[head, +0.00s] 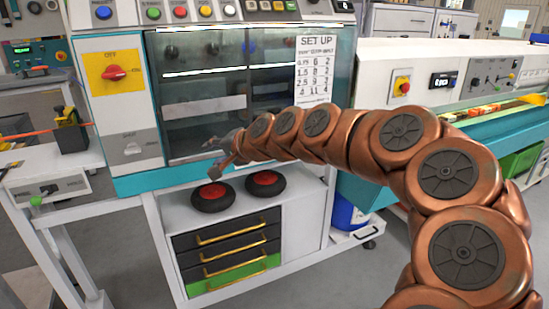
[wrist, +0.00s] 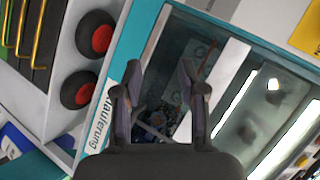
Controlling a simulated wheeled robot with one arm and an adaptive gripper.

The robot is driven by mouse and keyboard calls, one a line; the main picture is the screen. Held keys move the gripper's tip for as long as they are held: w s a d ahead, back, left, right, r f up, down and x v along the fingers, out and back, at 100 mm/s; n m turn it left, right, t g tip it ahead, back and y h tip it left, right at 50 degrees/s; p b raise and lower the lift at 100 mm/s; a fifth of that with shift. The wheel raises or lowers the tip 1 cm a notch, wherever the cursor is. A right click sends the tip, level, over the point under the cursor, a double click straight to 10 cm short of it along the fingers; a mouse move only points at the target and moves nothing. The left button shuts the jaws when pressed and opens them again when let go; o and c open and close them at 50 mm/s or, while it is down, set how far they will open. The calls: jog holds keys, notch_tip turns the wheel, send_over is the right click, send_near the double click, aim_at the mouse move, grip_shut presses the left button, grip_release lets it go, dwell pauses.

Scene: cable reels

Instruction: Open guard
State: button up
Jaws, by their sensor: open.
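The guard (head: 190,110) is a clear panel across the front of the teal and white machine, and it appears closed. A SET UP sheet (head: 317,70) shows at its right side. My gripper (head: 217,160) is in front of the guard's lower edge, close to the teal strip below it. In the wrist view my gripper (wrist: 161,72) has its two fingers spread with nothing between them. The guard (wrist: 235,105) shows tilted behind and right of the fingers. I cannot tell whether a finger touches it. My arm hides part of the guard's lower right.
A yellow plate with a red switch (head: 114,73) is left of the guard. Two black wheels with red hubs (head: 212,195) lie on a white cabinet below, above drawers (head: 230,245). A blue container (head: 347,214) stands right of the cabinet. Another machine (head: 450,80) stands at right.

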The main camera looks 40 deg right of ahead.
jog(key=s+d+f+m+t+h+b, duration=0.1)
jog(key=s+d+f+m+h+b, duration=0.2)
jog(key=d, duration=0.8)
jog(key=d+m+t+h+b, duration=0.15)
jog(key=d+m+h, duration=0.35)
jog(key=d, duration=0.6)
jog(key=shift+y, duration=0.7)
jog(key=shift+b+x, duration=0.35)
jog(key=shift+x, duration=3.5)
jog(key=shift+f, duration=0.1)
jog(key=shift+c, duration=0.2)
grip_shut()
